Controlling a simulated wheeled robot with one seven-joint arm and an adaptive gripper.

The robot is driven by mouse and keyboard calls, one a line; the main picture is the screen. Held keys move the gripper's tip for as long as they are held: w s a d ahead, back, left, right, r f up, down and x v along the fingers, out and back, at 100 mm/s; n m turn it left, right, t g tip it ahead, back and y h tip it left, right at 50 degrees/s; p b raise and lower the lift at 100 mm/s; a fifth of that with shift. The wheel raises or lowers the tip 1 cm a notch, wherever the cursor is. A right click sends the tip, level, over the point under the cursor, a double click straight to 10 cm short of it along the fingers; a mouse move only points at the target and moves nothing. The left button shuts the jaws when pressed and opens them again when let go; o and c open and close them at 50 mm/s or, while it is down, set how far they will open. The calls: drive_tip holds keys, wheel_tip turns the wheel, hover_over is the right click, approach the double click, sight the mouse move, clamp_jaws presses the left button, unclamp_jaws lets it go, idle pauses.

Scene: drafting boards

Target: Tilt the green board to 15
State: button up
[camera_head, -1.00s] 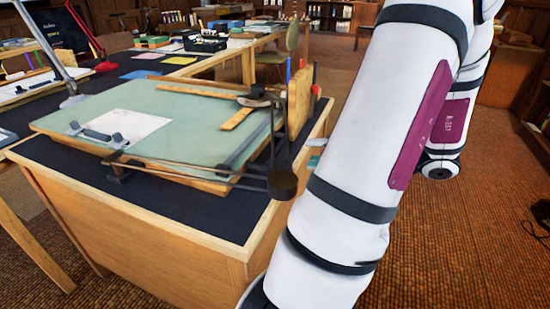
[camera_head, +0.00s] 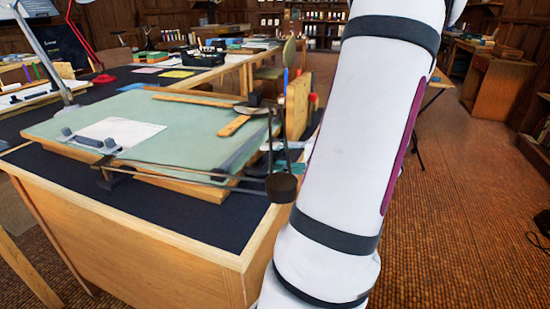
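The green board (camera_head: 190,117) lies on the dark-topped wooden desk, tilted at a low angle. I cannot read its angle. A white sheet (camera_head: 118,132) lies on its left part, with a grey handle-like fitting (camera_head: 88,143) at the near left edge. A wooden-bladed drafting arm (camera_head: 233,126) lies at its right side. Dark linkage bars run along its near edge to a round dark weight (camera_head: 282,187) at the near right corner. My white arm stands to the right of the desk. My gripper is outside the view.
A wooden upright rack (camera_head: 299,104) stands at the desk's right edge, close to my arm. A grey lamp (camera_head: 44,55) and a red lamp (camera_head: 86,38) stand at left. Another desk with papers and boxes is behind. Open floor (camera_head: 465,190) lies to the right.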

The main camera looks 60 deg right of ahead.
clamp_jaws()
drive_tip(key=r+p, duration=0.1)
drive_tip(key=p, duration=0.2)
drive_tip(key=shift+d+r+p, duration=0.15)
drive_tip(key=shift+r+p, duration=0.2)
drive_tip(key=shift+r, duration=0.05)
drive_tip(key=r+p, duration=0.1)
drive_tip(key=p, duration=0.2)
drive_tip(key=r+m+p, duration=0.1)
drive_tip(key=p, duration=0.3)
drive_tip(key=shift+w+d+r+y, duration=0.1)
drive_tip(key=shift+d+r+y, duration=0.1)
drive_tip(key=shift+r+y, duration=0.15)
drive_tip(key=r+p, duration=0.1)
drive_tip(key=p, duration=0.2)
drive_tip(key=r+m+p, duration=0.1)
drive_tip(key=r+p, duration=0.1)
drive_tip(key=p, duration=0.2)
drive_tip(key=shift+d+r, duration=0.15)
drive_tip(key=shift+d, duration=0.2)
drive_tip(key=shift+o, duration=0.5)
unclamp_jaws()
drive_tip(key=shift+y, duration=0.25)
